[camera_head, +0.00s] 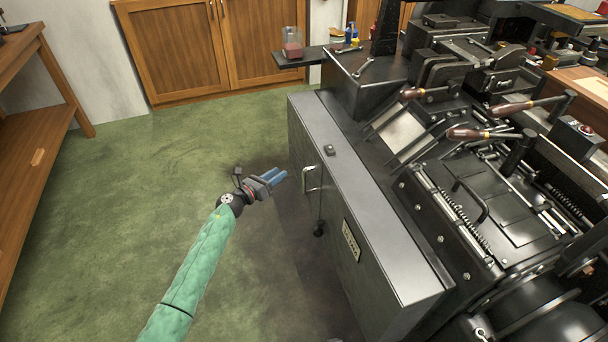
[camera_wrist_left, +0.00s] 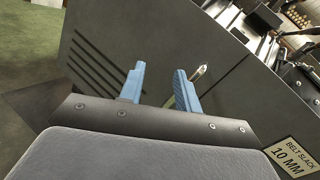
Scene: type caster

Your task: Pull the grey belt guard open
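The grey belt guard (camera_head: 385,270) is a long metal box along the left side of the black machine; it looks closed. A pale bar handle (camera_head: 311,180) stands on its side face. My left gripper (camera_head: 277,177), with blue fingers, is just left of the handle and points at it, apart from it. In the left wrist view the fingers (camera_wrist_left: 160,88) are open, with nothing held between them. The handle (camera_wrist_left: 201,76) shows there just right of the right finger, which partly hides it. The guard's slotted grey face (camera_wrist_left: 100,65) fills the background. My right gripper is not in view.
A "belt slack 10 mm" label (camera_head: 351,240) is on the guard, right of the handle. Green floor (camera_head: 190,150) left of the guard is clear. A wooden bench (camera_head: 40,130) stands far left, wooden cabinets (camera_head: 210,45) behind.

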